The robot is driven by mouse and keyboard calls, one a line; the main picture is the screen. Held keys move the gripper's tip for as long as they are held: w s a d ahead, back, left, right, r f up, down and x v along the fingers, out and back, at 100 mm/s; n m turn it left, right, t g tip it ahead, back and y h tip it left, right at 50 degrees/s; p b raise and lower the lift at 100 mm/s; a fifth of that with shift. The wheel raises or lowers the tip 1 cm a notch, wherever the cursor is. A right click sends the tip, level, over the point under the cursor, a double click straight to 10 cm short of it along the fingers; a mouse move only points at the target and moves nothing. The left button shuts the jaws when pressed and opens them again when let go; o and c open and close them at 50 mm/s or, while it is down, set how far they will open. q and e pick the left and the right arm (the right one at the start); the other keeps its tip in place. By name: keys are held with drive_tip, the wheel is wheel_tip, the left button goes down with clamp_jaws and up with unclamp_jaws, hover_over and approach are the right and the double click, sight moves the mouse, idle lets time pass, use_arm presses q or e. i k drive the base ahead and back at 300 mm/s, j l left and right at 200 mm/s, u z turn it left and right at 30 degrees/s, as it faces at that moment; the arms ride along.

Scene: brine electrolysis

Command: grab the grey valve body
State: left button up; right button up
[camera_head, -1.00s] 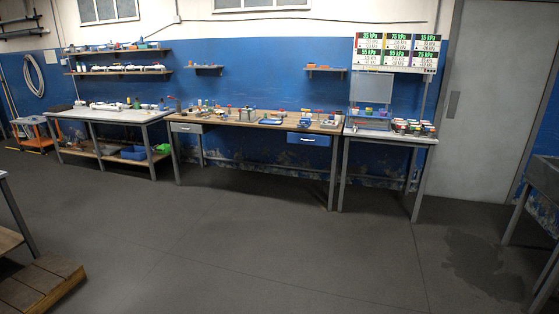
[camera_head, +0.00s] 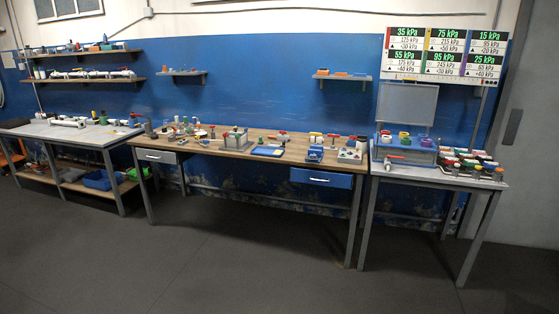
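I cannot single out the grey valve body for certain at this distance. Small grey parts with red handles stand on the middle wooden bench (camera_head: 265,160), among them a grey block-like fixture (camera_head: 235,139) near its centre. A small white or light grey piece with a red end (camera_head: 397,158) lies on the right-hand table (camera_head: 440,176). White pipe-like fittings (camera_head: 68,122) lie on the left bench (camera_head: 30,131). Neither of my grippers is in view.
Wall shelves (camera_head: 85,79) hold more small parts. A pressure display board (camera_head: 437,53) hangs above the right table, which also carries many coloured-top parts (camera_head: 470,160). A grey door is at the right. The floor (camera_head: 220,255) before the benches is clear.

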sight(280, 137)
drive_tip(key=i, duration=2.5)
